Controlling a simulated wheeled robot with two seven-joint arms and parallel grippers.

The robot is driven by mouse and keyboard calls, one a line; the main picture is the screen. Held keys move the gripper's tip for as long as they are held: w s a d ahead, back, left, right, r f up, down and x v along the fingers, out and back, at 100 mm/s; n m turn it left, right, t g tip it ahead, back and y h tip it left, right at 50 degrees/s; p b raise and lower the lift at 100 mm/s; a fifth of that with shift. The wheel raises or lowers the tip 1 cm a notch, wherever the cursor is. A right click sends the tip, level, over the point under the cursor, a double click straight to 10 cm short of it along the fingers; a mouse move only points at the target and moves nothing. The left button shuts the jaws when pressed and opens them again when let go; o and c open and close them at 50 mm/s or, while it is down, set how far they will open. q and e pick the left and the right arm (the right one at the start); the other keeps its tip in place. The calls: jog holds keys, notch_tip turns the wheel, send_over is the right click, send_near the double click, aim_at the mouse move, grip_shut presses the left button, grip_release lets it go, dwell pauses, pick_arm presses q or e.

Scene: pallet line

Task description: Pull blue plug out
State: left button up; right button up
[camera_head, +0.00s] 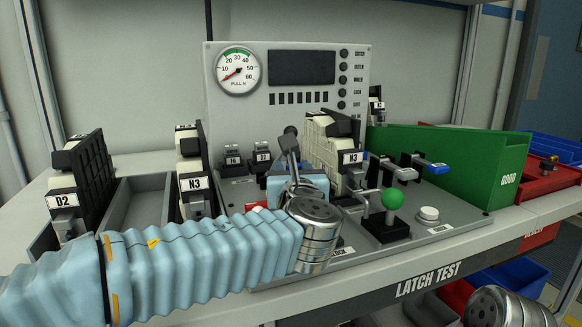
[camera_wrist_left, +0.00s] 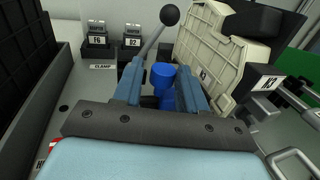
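The blue plug (camera_wrist_left: 162,82) stands between the two fingers of my left gripper (camera_wrist_left: 160,88) in the left wrist view. The fingers are apart, one on each side of it, and a gap shows on its left side. Whether the right finger touches it I cannot tell. In the head view my left wrist and arm hide the plug. A cream and black housing labelled N3 (camera_head: 335,145) stands just right of the gripper; it also shows in the left wrist view (camera_wrist_left: 205,50). My right gripper is out of view; only part of my right arm shows at the lower right.
A black-knobbed clamp lever (camera_wrist_left: 169,15) leans close behind the plug. A tester panel (camera_head: 300,80) with a pull gauge (camera_head: 238,72) stands at the back. A green-knobbed lever (camera_head: 392,199) and white button (camera_head: 428,214) are right. Beyond are a green GOOD chute (camera_head: 450,155) and red bin (camera_head: 545,175).

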pick_arm(q)
jog(key=s, duration=0.3)
jog(key=s+d, duration=0.1)
jog(key=s, duration=0.5)
jog(key=shift+s+d+b, duration=0.15)
jog(key=shift+s+b, duration=0.1)
jog(key=shift+b, duration=0.05)
